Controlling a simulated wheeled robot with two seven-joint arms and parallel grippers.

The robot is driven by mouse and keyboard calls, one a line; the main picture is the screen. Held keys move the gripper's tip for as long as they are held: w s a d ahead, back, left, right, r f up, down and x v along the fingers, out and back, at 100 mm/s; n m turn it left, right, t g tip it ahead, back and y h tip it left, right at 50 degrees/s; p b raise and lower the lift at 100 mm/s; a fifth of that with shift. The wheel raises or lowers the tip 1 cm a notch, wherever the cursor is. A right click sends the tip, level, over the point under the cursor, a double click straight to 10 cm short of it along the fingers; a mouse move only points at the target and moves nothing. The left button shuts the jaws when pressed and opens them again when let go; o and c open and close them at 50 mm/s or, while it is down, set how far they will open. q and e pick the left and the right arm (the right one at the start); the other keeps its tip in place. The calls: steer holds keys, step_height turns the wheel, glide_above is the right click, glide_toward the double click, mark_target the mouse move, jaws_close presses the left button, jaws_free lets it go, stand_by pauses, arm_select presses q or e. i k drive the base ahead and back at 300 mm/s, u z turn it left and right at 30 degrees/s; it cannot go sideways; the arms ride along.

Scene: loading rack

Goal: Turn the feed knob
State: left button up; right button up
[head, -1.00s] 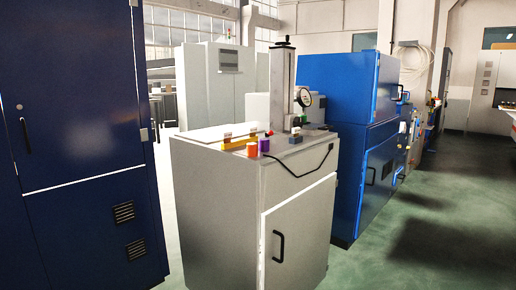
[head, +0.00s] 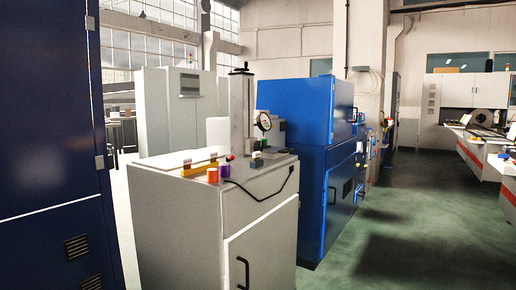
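A test stand with a tall grey column (head: 240,112) stands on the light grey cabinet (head: 170,225) in front of me. A black crank-like handle (head: 242,70) tops the column, and a round dial gauge (head: 264,121) sits on its right side. A small red ball knob (head: 230,157) is low at the stand's left. I cannot tell which of these is the feed knob. An orange cylinder (head: 212,176) and a purple cylinder (head: 225,170) stand near the cabinet's front edge, beside a yellow piece (head: 192,169). Neither of my grippers is in view.
A dark blue cabinet (head: 50,130) stands close on the left. A blue machine cabinet (head: 310,150) stands just behind and right of the grey one. Green floor (head: 420,225) is open on the right. Workbenches (head: 490,150) line the far right.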

mark_target(258, 146)
steer(key=z, duration=0.15)
steer(key=i, duration=0.9)
steer(key=u, duration=0.5)
steer(key=i, duration=0.85)
steer(key=u, duration=0.45)
